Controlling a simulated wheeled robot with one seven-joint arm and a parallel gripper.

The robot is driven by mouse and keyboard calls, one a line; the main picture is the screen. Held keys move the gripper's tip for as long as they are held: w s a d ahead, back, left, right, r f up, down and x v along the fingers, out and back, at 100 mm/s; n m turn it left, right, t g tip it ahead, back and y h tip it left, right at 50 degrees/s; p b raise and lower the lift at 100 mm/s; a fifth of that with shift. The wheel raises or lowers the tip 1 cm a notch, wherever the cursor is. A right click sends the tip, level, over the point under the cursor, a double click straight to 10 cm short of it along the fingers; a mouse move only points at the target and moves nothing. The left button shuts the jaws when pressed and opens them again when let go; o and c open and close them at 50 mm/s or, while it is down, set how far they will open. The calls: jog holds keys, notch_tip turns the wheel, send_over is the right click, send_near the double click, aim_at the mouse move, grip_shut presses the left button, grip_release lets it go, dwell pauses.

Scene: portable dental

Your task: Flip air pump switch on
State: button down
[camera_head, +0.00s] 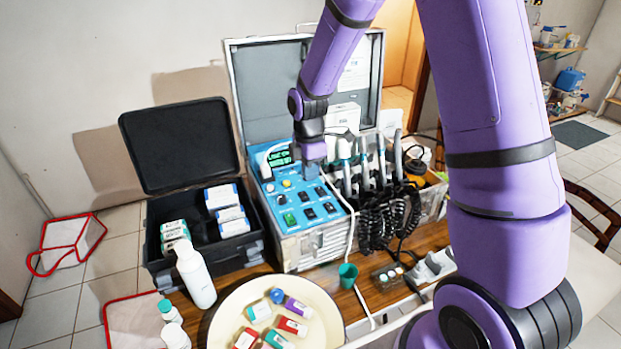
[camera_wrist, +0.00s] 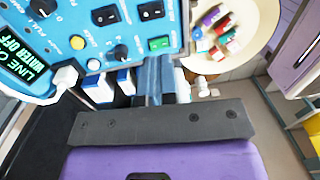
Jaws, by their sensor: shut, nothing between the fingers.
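The blue control panel (camera_head: 285,190) is set in the open metal case and has a lit green display (camera_head: 280,158), knobs and several rocker switches. A green switch (camera_head: 289,218) is at its lower left, with black switches (camera_head: 308,213) beside it. In the wrist view, the green switch (camera_wrist: 159,43) is just beyond my fingertips, with black rocker switches (camera_wrist: 150,12) near it. The labels are too small to tell which is the air pump switch. My gripper (camera_head: 312,172) is over the panel's upper right. Its fingers (camera_wrist: 160,75) are shut and empty; contact cannot be told.
Handpieces and coiled black hoses (camera_head: 385,205) stand right of the panel. A black open case (camera_head: 185,170) with boxes is at left. A white bottle (camera_head: 195,273), a cream tray (camera_head: 225,325) with small vials and a green cup (camera_head: 348,272) are in front.

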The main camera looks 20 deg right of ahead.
aim_at(310, 212)
jog(key=f, duration=1.1)
jog(key=shift+s+f, duration=0.4)
jog(key=shift+s+f, duration=0.1)
jog(key=shift+f, duration=0.05)
jog(key=shift+w+r, duration=0.25)
jog(key=shift+w, duration=0.6)
jog(key=shift+r, duration=0.25)
notch_tip(310, 212, up, 14)
jog(key=w, duration=0.1)
jog(key=shift+f, duration=0.25)
